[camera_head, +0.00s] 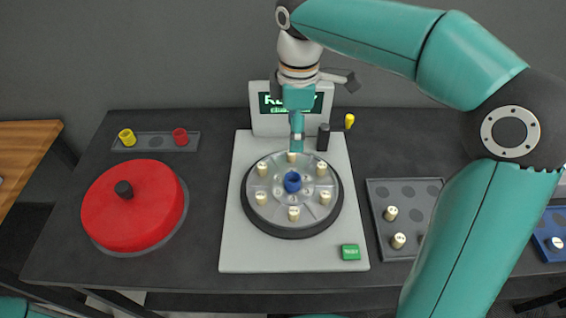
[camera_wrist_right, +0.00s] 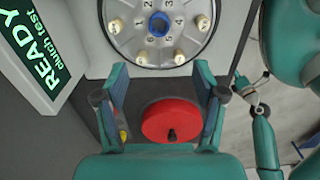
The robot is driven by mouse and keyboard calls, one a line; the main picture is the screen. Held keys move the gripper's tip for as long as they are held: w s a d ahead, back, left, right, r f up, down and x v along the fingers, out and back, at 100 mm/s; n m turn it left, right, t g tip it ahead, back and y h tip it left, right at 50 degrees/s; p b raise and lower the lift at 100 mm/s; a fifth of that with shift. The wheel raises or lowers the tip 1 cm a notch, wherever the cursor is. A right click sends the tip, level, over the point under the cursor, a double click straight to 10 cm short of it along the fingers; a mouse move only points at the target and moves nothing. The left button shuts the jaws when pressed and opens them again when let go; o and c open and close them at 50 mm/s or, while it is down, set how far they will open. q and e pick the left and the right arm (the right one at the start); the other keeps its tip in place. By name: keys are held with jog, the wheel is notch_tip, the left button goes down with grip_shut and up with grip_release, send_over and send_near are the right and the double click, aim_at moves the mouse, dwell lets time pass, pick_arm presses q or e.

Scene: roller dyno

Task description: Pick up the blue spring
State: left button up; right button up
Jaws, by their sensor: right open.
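The blue spring (camera_head: 292,181) is a short blue ring at the centre of the round grey disc (camera_head: 277,168). It also shows in the right wrist view (camera_wrist_right: 159,24), upper middle, with its hollow centre visible. My right gripper (camera_head: 297,140) points down behind the blue spring, near the disc's far edge. In the right wrist view its two teal fingers (camera_wrist_right: 160,75) stand wide apart with nothing between them, and the spring lies beyond their tips. A part of my left arm shows at the right of the right wrist view; its fingers cannot be made out.
Several cream numbered pegs (camera_head: 294,213) surround the spring on the disc. Behind it stand a READY display (camera_head: 270,124) and a black cylinder (camera_head: 323,137). A yellow ring (camera_head: 127,137) and red ring (camera_head: 180,136) sit in a tray.

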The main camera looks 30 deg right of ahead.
send_near(293, 177)
notch_tip(293, 177, down, 5)
jog(key=shift+f, duration=0.15)
jog(key=shift+f+p, duration=0.6)
jog(key=shift+f, duration=2.1)
jog(key=c, duration=1.2)
jog(key=shift+r, duration=0.1)
jog(key=shift+c, duration=0.2)
